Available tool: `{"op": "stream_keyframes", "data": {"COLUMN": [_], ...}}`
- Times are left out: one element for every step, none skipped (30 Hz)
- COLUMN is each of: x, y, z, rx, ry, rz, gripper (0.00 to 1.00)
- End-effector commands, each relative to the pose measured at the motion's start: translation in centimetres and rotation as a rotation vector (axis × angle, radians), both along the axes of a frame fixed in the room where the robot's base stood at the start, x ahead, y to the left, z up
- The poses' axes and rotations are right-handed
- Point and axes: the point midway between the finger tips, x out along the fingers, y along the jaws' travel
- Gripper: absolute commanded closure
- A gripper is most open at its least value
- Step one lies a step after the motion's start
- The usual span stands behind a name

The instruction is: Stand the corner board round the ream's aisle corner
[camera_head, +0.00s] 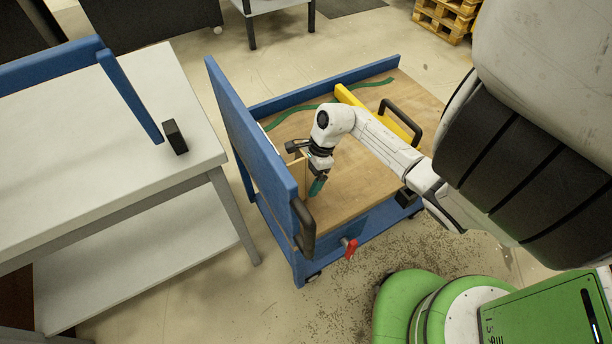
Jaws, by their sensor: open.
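My gripper (317,186) is over the wooden deck of a blue cart, pointing down, with teal fingertips. It is open, though the gap between the fingers is hard to see from here. A narrow tan upright piece (301,172), probably the corner board, stands between the gripper and the cart's blue end panel. It is close beside the gripper; I cannot tell whether they touch. The ream is not clearly visible; the tall blue panel and my arm hide that part of the deck. I cannot tell whether the tan piece is round a corner of it.
The cart's blue end panel (247,140) rises left of my gripper. A yellow bar (376,114) and a green strap (290,115) lie across the deck (350,190). A grey table (80,150) with a black block (175,137) stands left. The deck's front is bare.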

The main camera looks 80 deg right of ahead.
Motion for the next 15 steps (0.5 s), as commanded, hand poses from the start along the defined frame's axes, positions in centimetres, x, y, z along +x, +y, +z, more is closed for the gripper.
{"op": "stream_keyframes", "data": {"x": [0.0, 0.0, 0.0, 0.0, 0.0, 0.0, -0.1, -0.2, -0.4, -0.5, -0.7, -1.0, -1.1, -1.3, -1.6], "y": [0.0, 0.0, 0.0, 0.0, 0.0, 0.0, -0.1, -0.2, -0.4, -0.6, -0.7, -0.8, -1.0, -1.2, -1.4], "z": [-0.1, -0.1, 0.0, 0.0, 0.2, 0.4, 0.6, 0.8, 1.3, 1.7, 2.2, 2.9, 3.5, 4.0, 4.8], "rx": [0.0, 0.0, 0.0, 0.001, 0.001, 0.0, -0.001, -0.002, -0.004, -0.005, -0.005, -0.005, -0.004, -0.005, -0.006], "ry": [0.001, 0.001, 0.001, 0.001, 0.001, 0.0, 0.002, 0.001, 0.002, 0.001, 0.002, 0.002, 0.004, 0.002, 0.003], "rz": [0.0, 0.0, 0.0, -0.001, -0.001, -0.001, 0.0, 0.0, 0.0, 0.001, 0.001, 0.001, 0.002, 0.002, 0.001], "gripper": [0.07, 0.07, 0.07, 0.07, 0.07, 0.07, 0.07, 0.07, 0.07, 0.07, 0.07, 0.07, 0.07, 0.07, 0.07]}}
